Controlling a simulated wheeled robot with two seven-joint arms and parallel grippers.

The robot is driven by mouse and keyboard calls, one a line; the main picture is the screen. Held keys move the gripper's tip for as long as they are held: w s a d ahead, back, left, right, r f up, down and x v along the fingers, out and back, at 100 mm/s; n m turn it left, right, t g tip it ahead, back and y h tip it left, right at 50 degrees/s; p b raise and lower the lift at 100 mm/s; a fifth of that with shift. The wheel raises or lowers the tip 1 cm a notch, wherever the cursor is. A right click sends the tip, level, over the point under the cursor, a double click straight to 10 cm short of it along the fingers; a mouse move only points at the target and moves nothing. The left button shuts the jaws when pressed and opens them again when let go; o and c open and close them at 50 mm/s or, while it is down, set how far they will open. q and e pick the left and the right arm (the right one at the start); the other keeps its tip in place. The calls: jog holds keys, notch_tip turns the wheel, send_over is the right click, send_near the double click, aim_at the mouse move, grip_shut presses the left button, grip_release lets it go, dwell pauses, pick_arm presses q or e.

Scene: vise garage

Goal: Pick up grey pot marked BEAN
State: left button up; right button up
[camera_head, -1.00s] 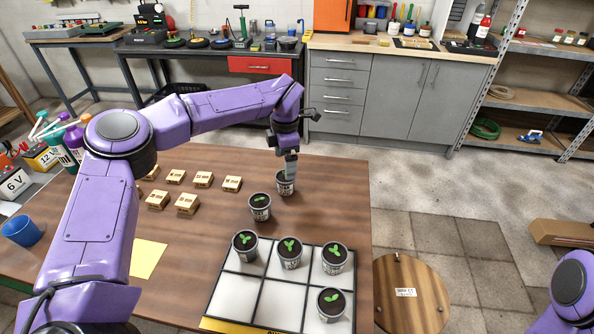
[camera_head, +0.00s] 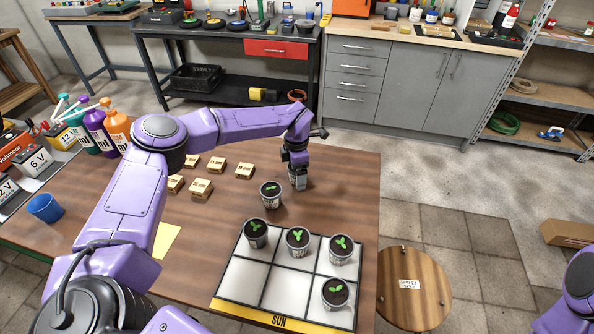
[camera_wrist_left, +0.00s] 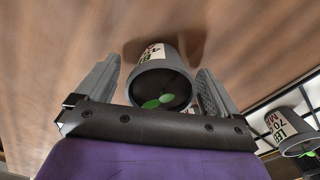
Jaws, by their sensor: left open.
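My left gripper (camera_head: 298,180) points down over the back right of the wooden table. In the left wrist view my open gripper (camera_wrist_left: 157,95) has a grey pot (camera_wrist_left: 158,72) with a green seedling between its fingers. Its pale label is cut off and I cannot read its name. I cannot read BEAN on any pot. My right gripper is out of view.
A tray (camera_head: 247,274) with white compartments and a yellow SUN strip holds pots in its back row and front right. Its front left and front middle compartments are empty. Small wooden blocks (camera_head: 201,189) lie left of the gripper. A blue cup (camera_head: 45,208) stands far left.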

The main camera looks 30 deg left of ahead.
pick_arm(q)
jog(key=c, duration=1.1)
jog(key=shift+c, duration=0.4)
jog(key=shift+r, duration=0.1)
